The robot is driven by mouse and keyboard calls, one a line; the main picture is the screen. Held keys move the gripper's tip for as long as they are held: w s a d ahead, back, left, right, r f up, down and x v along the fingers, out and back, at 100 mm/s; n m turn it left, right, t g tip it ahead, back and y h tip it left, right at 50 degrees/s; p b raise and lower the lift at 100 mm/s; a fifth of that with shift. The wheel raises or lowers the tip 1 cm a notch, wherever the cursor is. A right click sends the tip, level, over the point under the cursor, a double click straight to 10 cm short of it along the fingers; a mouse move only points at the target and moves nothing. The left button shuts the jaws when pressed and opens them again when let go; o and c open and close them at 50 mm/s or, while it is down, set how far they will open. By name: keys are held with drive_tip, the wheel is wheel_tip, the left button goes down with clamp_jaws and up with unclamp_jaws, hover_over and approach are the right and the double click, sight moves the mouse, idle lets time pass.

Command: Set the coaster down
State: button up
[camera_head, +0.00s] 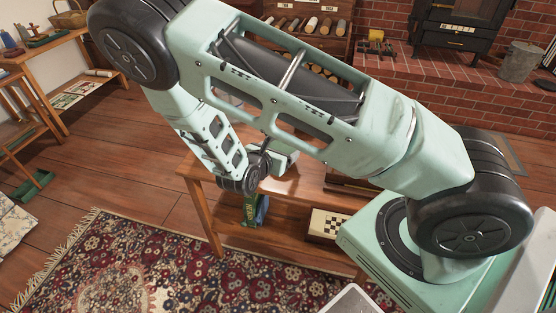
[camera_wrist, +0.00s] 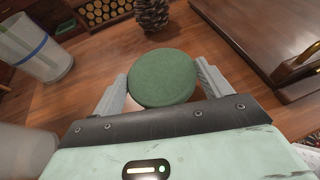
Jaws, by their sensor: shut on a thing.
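The green round coaster (camera_wrist: 162,77) sits between the two grey fingers of my gripper (camera_wrist: 163,80) in the wrist view. The fingers are shut on its sides, and its flat face shows to the camera. It is over the wooden table top (camera_wrist: 105,62); I cannot tell whether it touches the wood or is just above it. In the head view my gripper (camera_head: 272,160) is over the wooden table (camera_head: 198,176), largely behind my own arm. I cannot make out the coaster there.
In the wrist view a pine cone (camera_wrist: 152,14) stands just beyond the coaster. Bare wood shows left of the coaster.

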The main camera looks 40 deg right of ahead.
drive_tip(key=shift+f+b, duration=0.3)
drive_tip(key=shift+f, duration=1.5)
drive_tip(key=shift+f, duration=0.1)
drive_tip(key=shift+f, duration=0.1)
drive_tip(key=o, duration=1)
